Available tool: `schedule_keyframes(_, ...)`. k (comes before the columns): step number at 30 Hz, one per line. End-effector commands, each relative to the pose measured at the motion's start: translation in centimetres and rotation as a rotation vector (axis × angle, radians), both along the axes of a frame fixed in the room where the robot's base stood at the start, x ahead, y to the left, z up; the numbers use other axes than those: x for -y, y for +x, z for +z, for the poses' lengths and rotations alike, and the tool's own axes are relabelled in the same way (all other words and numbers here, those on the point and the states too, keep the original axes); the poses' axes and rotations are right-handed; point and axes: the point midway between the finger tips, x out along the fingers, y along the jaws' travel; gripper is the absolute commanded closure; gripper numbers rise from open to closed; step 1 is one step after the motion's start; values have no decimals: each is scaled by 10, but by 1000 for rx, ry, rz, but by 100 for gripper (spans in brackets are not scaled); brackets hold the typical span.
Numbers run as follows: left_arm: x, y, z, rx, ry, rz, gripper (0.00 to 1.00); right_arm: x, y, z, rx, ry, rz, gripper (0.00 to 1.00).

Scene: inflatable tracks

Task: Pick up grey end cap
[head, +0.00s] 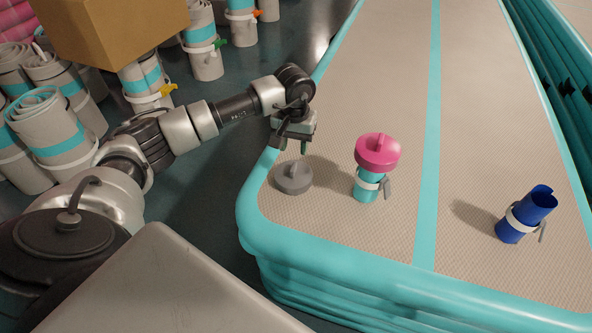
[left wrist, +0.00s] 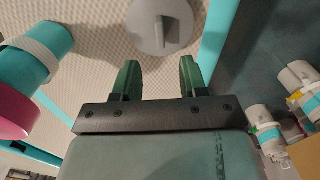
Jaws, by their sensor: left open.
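The grey end cap (head: 293,177) lies on the beige top of the inflatable track, near its left rounded corner. It is a round disc with a raised handle bar. My left gripper (head: 292,146) is just above and behind it, apart from it, with jaws open and empty. In the left wrist view the end cap (left wrist: 165,27) is at the top middle, beyond the two green fingertips (left wrist: 157,78). My right gripper is not in view.
A teal roll with a pink cap (head: 377,153) stands right of the end cap. A blue roll (head: 526,214) stands farther right. The teal track edge (head: 262,225) is close on the left. Rolled mats (head: 50,130) and a cardboard box (head: 110,30) are at the left.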

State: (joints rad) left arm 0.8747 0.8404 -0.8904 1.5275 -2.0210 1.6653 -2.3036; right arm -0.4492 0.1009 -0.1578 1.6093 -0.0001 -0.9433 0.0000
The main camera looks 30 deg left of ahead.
Motion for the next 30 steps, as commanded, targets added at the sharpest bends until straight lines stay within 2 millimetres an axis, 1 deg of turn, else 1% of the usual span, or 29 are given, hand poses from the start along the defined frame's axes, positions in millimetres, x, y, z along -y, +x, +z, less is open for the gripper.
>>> schedule_keyframes(1, 1, -1, -11, -4, -1, 1, 57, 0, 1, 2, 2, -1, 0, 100)
schedule_keyframes(3, 0, 0, -22, -3, -1, 2, 57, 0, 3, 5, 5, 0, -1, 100)
schedule_keyframes(8, 0, -2, -37, -2, -2, 1, 57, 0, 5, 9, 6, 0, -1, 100)
schedule_keyframes(15, 1, -5, -72, -2, -3, 3, 57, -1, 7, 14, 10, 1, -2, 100)
schedule_keyframes(19, 1, -5, -81, 0, -2, 0, 57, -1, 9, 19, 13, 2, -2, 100)
schedule_keyframes(26, 1, -5, -81, 1, -2, 1, 57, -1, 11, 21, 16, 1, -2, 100)
schedule_keyframes(30, 1, -5, -81, 1, -2, 1, 79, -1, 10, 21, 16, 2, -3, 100)
